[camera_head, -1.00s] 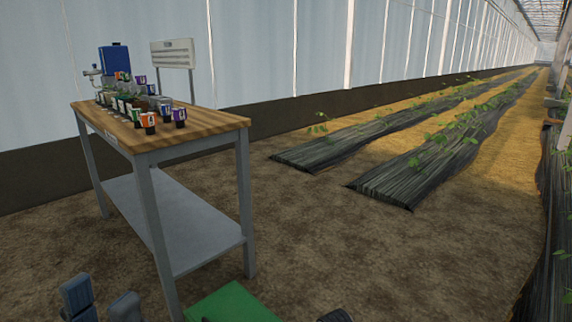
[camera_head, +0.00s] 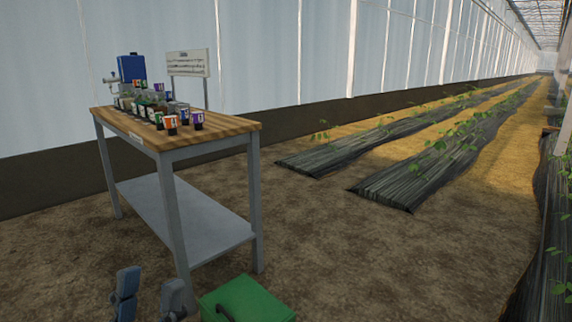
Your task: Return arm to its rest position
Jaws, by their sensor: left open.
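My left gripper (camera_head: 150,297) shows at the bottom left edge of the head view. Its two grey-blue fingers stand apart with nothing between them, so it is open and empty. It is in front of the workbench (camera_head: 200,139), low and near me, apart from the bench legs. A green box with a dark handle (camera_head: 250,300) is just to the right of the gripper. The rest of the left arm is cut off by the frame. My right gripper is outside the picture.
Several small labelled bottles (camera_head: 170,122) stand on the wooden bench top, with a blue tank (camera_head: 131,68) and a white sign board (camera_head: 188,63) behind. Black-covered plant beds (camera_head: 385,187) run back at the right. Bare soil between bench and beds is clear.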

